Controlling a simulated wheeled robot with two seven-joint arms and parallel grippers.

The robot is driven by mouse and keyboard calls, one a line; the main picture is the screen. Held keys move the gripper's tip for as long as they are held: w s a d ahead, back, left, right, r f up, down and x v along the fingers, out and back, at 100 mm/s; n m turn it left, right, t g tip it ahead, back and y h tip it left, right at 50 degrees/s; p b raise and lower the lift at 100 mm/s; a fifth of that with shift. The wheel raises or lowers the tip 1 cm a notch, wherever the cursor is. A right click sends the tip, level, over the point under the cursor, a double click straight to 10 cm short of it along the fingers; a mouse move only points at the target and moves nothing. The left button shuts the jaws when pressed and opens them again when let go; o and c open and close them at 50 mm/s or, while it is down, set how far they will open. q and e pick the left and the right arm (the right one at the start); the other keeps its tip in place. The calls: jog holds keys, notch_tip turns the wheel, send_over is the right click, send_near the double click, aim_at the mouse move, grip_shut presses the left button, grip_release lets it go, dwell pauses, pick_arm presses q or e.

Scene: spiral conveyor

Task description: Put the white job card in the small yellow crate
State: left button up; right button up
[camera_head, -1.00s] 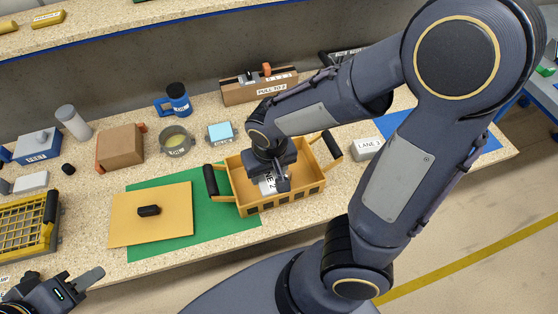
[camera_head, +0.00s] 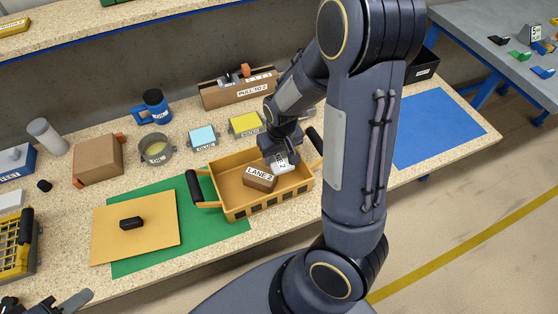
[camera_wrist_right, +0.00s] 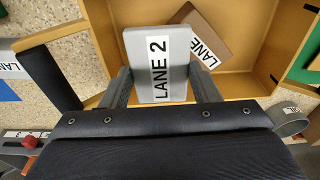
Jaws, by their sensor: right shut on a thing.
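My right gripper (camera_wrist_right: 165,85) is shut on a pale slab (camera_wrist_right: 146,40) with a white label reading LANE 2. In the head view the slab (camera_head: 284,163) is over the inside of an open yellow crate (camera_head: 242,212) with black handles; I cannot tell whether it touches the floor. A brown block (camera_head: 260,178), also marked LANE 2, lies in that crate just left of the slab. I cannot tell whether the slab is the white job card; no other clear card shows. My left gripper (camera_head: 62,303) is partly in view at the bottom left, its opening unclear.
A tan board (camera_head: 155,235) with a black piece lies on a green mat (camera_head: 235,228) left of the crate. A yellow grid crate (camera_head: 14,258) stands at the left edge. Small cyan (camera_head: 202,137) and yellow (camera_head: 244,123) boxes stand behind. A blue mat (camera_head: 430,130) is bare at right.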

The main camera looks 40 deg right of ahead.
aim_at(280, 157)
jog(key=shift+w+d+f, duration=0.1)
jog(key=shift+d+f, duration=0.05)
jog(key=shift+f, duration=0.8)
jog(key=shift+w+d+f, duration=0.1)
jog(key=shift+f, duration=0.85)
jog(key=shift+f+b, duration=0.5)
jog(key=shift+b, duration=0.25)
jog(key=o, duration=1)
jog(key=shift+r, duration=0.15)
